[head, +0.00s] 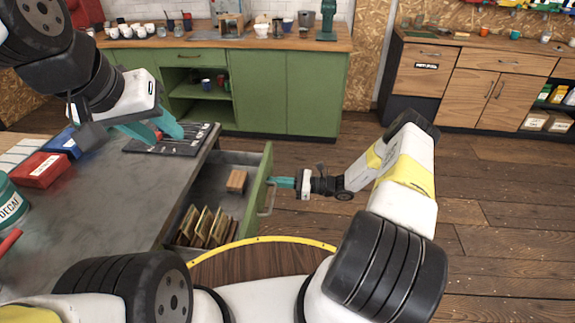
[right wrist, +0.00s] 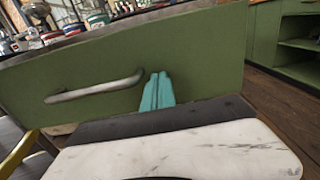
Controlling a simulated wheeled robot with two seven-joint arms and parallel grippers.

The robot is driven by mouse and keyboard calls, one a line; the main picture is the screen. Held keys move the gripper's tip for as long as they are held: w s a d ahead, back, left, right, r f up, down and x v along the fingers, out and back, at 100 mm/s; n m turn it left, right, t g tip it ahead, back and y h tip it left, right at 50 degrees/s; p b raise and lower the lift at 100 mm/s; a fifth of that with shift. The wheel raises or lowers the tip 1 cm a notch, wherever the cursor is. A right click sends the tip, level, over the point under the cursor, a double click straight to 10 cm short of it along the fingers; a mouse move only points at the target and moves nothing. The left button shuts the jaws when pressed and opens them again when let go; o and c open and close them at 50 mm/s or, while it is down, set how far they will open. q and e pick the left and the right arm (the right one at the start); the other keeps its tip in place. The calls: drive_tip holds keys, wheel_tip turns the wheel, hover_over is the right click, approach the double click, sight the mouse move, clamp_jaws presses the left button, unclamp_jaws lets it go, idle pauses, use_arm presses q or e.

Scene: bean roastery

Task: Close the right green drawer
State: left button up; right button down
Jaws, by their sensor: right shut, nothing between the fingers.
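The right green drawer (head: 256,192) is pulled open from the grey-topped counter on the left, and its green front faces right. Wooden pieces lie inside it. Its metal handle (head: 268,203) shows on the front, and in the right wrist view the handle (right wrist: 95,88) is left of the fingers. My right gripper (head: 275,182) is shut and empty, its teal fingertips at the drawer front beside the handle. In the right wrist view the fingers (right wrist: 157,84) overlap the green front; contact cannot be told. My left gripper (head: 158,127) is open above the counter, near a dark tray.
The counter (head: 115,195) holds a red box (head: 42,170), a blue box and a decaf tin (head: 8,205). A yellow-edged round surface (head: 265,240) is close in front. Green cabinets (head: 314,95) and wooden cabinets (head: 490,90) stand behind. The wooden floor at right is clear.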

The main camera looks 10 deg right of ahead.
drive_tip(key=x, duration=2.1)
drive_tip(key=shift+w+a+f, duration=0.1)
drive_tip(key=shift+a, duration=0.55)
drive_tip(key=shift+w, duration=0.1)
